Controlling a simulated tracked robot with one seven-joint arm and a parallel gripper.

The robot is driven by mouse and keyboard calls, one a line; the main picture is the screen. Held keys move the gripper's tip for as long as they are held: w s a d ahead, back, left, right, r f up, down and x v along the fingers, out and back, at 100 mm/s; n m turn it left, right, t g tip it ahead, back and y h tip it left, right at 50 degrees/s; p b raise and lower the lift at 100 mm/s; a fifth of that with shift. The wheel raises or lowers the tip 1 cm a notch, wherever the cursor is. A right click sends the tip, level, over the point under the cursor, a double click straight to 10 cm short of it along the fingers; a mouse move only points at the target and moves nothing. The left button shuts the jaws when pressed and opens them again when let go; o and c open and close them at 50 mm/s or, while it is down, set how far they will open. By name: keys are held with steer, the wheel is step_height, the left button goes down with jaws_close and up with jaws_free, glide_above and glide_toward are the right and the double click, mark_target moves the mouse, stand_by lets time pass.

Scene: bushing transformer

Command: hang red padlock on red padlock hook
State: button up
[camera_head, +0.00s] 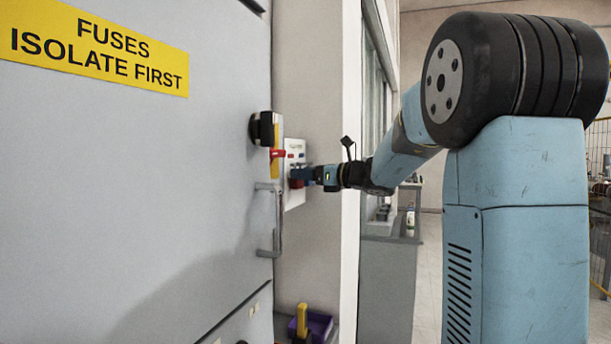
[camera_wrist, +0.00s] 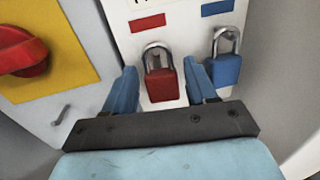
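The red padlock (camera_wrist: 163,86) hangs upright by its silver shackle against the white board (camera_wrist: 180,42), below a red label (camera_wrist: 148,22). My gripper (camera_wrist: 160,76) is open, with one blue finger on each side of the padlock's body. A thin gap shows beside the left finger; I cannot tell whether the right finger touches. In the head view my gripper (camera_head: 301,174) is at the white board (camera_head: 293,198). The hook behind the shackle is not clearly visible, and I cannot tell which hook is the task's.
A blue padlock (camera_wrist: 226,68) hangs close to the right finger, under a blue label (camera_wrist: 217,7). A red rotary switch (camera_wrist: 22,50) on a yellow plate is at left. In the head view, a grey cabinet door (camera_head: 130,190) with a handle (camera_head: 277,225) stands left of my gripper.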

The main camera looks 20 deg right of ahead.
steer(key=shift+o, duration=1.3)
steer(key=v, duration=1.4)
steer(key=s+a+f+n+g+h, duration=0.4)
steer(key=s+a+f+n+g, duration=0.3)
steer(key=s+a+f+n, duration=0.45)
steer(key=s+d+f+n+h, duration=0.1)
steer(key=s+f+n+h, duration=0.3)
steer(key=s+n, duration=0.4)
steer(key=s+d+f+n+h, duration=0.2)
steer(key=s+f+n+h, duration=0.2)
steer(key=s+n, duration=0.3)
steer(key=shift+s+f+n+h, duration=0.2)
steer(key=shift+s+n+h, duration=0.15)
steer(key=shift+s, duration=0.3)
